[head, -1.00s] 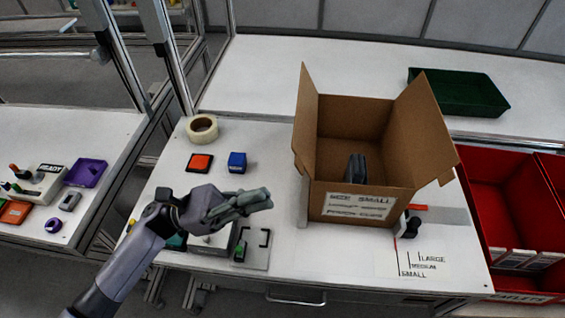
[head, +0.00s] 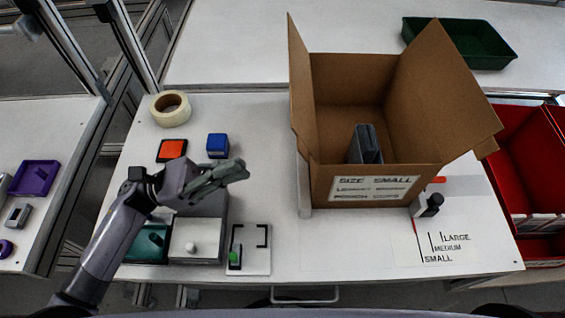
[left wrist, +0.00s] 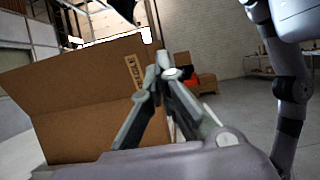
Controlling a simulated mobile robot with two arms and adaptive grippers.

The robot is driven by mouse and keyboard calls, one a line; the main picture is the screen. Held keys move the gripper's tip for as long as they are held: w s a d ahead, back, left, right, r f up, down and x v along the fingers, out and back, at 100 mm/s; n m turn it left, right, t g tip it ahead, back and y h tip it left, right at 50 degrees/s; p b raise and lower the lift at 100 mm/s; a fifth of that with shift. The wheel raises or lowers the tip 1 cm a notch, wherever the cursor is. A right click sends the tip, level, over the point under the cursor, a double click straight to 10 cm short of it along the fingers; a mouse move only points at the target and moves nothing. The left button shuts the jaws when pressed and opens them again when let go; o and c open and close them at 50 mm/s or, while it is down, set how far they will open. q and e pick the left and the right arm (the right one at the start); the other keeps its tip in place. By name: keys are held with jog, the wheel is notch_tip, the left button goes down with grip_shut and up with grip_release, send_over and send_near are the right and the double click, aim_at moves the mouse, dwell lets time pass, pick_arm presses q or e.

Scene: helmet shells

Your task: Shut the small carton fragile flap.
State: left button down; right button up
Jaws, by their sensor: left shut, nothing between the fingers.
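The small carton (head: 372,187) is an open brown box with a "SIZE SMALL" label on its front. Its left flap (head: 301,85) stands nearly upright. Its right flap (head: 440,95) leans up and outward. A dark grey object (head: 366,145) stands inside. My left gripper (head: 238,172) is shut and empty, left of the carton and apart from it. In the left wrist view the carton (left wrist: 85,130) is behind the shut fingers (left wrist: 163,65), with a partly legible orange label (left wrist: 134,70) on a panel. I cannot tell which flap bears the fragile mark. My right gripper is not in view.
A tape roll (head: 170,108), an orange pad (head: 172,150) and a blue block (head: 217,146) lie left of the carton. A stamp kit (head: 196,240) is below my left gripper. Red bins (head: 535,165) stand at right, a green tray (head: 480,50) behind. A black-handled tool (head: 430,205) lies by the carton's front right.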

aim_at(301, 154)
pick_arm(q)
jog(key=f+p+x, duration=0.1)
jog(key=p+x, duration=0.3)
jog(key=x, duration=0.5)
jog(key=shift+d, duration=0.45)
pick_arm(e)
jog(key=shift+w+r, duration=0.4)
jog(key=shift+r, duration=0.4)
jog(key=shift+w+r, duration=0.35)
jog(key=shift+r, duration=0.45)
pick_arm(q)
jog(key=shift+w, duration=0.1)
